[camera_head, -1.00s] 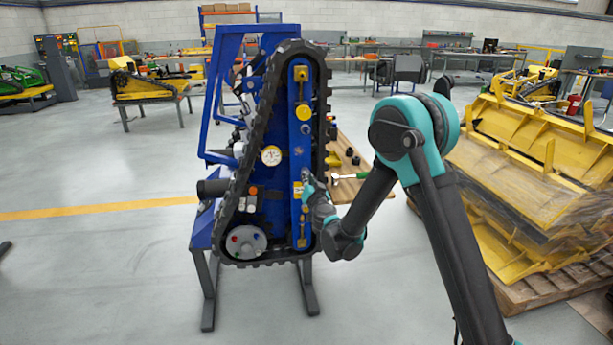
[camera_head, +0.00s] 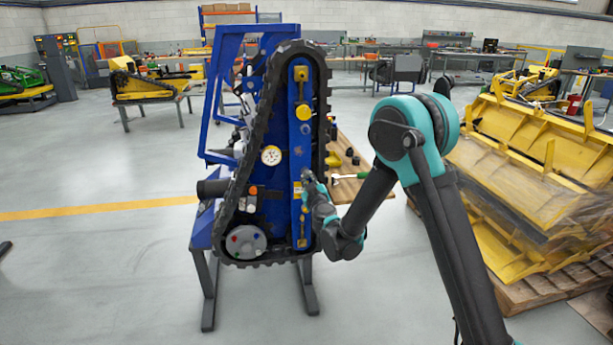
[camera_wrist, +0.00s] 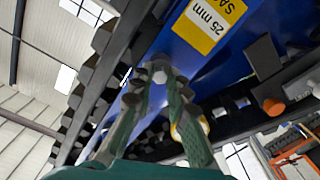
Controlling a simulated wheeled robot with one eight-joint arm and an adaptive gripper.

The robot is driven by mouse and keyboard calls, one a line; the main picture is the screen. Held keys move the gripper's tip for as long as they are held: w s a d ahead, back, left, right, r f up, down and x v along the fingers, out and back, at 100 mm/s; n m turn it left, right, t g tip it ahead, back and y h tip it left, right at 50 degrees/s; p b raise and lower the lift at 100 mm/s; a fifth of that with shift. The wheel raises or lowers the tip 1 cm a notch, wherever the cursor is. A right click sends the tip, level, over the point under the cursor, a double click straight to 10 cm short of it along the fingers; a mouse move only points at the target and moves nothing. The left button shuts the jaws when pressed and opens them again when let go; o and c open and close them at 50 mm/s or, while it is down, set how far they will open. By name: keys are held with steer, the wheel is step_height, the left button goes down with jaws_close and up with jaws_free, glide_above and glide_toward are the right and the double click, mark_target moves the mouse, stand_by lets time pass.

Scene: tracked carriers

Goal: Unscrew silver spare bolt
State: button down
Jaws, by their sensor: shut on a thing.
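The silver spare bolt (camera_wrist: 159,77) shows as a small hexagonal head between my fingertips in the wrist view. My gripper (camera_wrist: 155,82) is shut on it, against the blue beam (camera_wrist: 185,55) of the tracked carrier. In the head view my gripper (camera_head: 307,178) reaches the blue beam (camera_head: 301,150) from the right, just beside a small yellow label. The bolt is too small and covered to make out there, and its shank is hidden in both views.
The black rubber track (camera_head: 250,130) runs round the beam. A yellow cap (camera_head: 304,112), a gauge (camera_head: 271,155) and a grey round hub (camera_head: 245,241) sit nearby. A wooden bench (camera_head: 350,185) stands behind my forearm. Yellow panels (camera_head: 530,170) are stacked at right; the left floor is open.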

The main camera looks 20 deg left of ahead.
steer(key=n, duration=0.9)
steer(key=shift+n, duration=0.3)
steer(key=shift+s+d, duration=0.15)
steer(key=shift+s, duration=0.15)
stand_by(0.4)
steer(key=c, duration=1.6)
jaws_free()
steer(key=shift+c, duration=0.2)
